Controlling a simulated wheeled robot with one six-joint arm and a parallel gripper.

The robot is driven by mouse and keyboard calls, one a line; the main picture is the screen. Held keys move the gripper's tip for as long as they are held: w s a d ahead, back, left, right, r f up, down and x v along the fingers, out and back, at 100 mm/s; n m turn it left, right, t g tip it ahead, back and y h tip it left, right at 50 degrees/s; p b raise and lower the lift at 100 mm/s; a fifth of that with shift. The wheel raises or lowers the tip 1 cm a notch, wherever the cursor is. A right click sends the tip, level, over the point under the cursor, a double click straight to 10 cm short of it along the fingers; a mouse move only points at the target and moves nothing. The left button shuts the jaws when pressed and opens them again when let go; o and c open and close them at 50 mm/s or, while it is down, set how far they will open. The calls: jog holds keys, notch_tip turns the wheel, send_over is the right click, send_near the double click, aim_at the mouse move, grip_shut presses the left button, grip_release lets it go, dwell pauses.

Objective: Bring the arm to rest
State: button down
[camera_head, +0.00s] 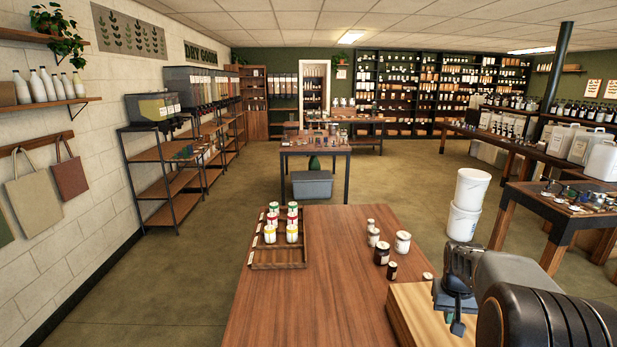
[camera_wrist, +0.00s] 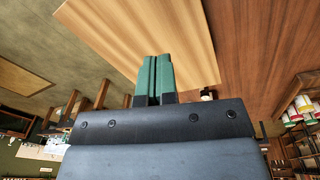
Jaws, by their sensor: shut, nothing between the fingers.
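My gripper (camera_head: 457,326) is at the lower right of the head view, beside and partly in front of a pale wooden board (camera_head: 415,310) on the table. In the wrist view its two green fingers (camera_wrist: 154,72) are pressed together with nothing between them. The same pale board (camera_wrist: 150,30) lies beyond the fingertips. The exact gap between the fingertips and the board cannot be told. My arm covers part of the table's right side in the head view.
The brown wooden table (camera_head: 310,310) holds a divided rack (camera_head: 280,265) with several red-, green- and yellow-marked jars, and several loose jars (camera_head: 382,253). Stacked white buckets (camera_head: 463,222) stand on the floor beyond. The table's near middle is clear.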

jog(key=s+a+r+n+t, duration=0.1)
jog(key=s+a+r, duration=0.2)
jog(key=s+a, duration=0.4)
jog(key=s+a+r+n+t+y, duration=0.1)
jog(key=s+a+r+n+t, duration=0.1)
jog(key=s+a, duration=0.6)
jog(key=a+r, duration=0.1)
jog(key=a, duration=0.2)
jog(key=shift+a+t, duration=0.3)
